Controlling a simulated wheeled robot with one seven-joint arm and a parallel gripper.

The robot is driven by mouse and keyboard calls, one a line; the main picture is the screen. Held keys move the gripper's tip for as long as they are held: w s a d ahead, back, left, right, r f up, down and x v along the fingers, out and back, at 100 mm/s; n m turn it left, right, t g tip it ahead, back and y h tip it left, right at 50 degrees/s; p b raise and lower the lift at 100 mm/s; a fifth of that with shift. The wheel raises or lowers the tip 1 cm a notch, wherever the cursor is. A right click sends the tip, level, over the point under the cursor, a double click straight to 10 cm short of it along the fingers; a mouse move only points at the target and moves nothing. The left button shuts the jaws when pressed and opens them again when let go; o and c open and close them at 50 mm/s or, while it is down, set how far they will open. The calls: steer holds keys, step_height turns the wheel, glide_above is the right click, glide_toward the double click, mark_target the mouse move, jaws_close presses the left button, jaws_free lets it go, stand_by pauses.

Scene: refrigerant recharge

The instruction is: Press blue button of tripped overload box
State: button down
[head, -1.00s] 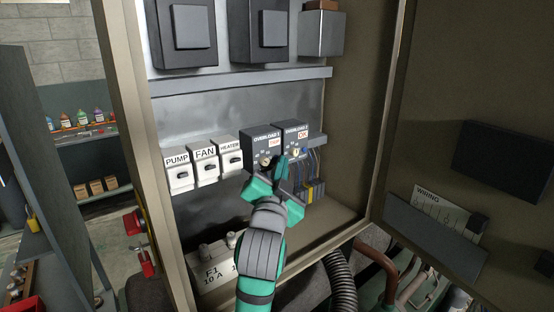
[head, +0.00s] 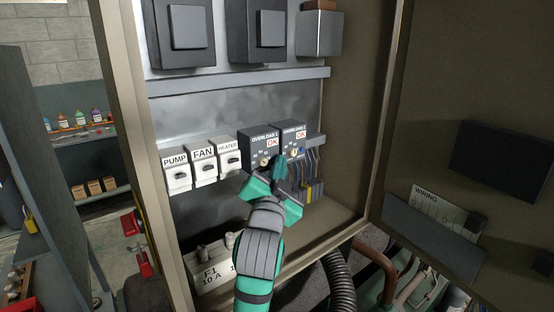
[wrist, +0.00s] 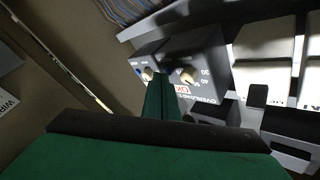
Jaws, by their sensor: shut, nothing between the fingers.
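The overload 1 box (head: 258,146) and the overload 2 box (head: 291,135) sit side by side on the lower rail in the cabinet.
Pump, fan and heater breakers (head: 203,161) stand left of the boxes. Coloured wires (head: 311,168) hang to the right. A fuse block (head: 212,277) is below. The open cabinet door (head: 450,110) is on the right, and the cabinet frame (head: 125,110) on the left.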

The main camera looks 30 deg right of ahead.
steer(key=shift+s, duration=0.7)
steer(key=shift+d, duration=0.1)
steer(key=shift+s+d, duration=0.2)
steer(key=shift+s, duration=2.25)
steer(key=shift+w, duration=0.1)
steer(key=shift+a, duration=0.1)
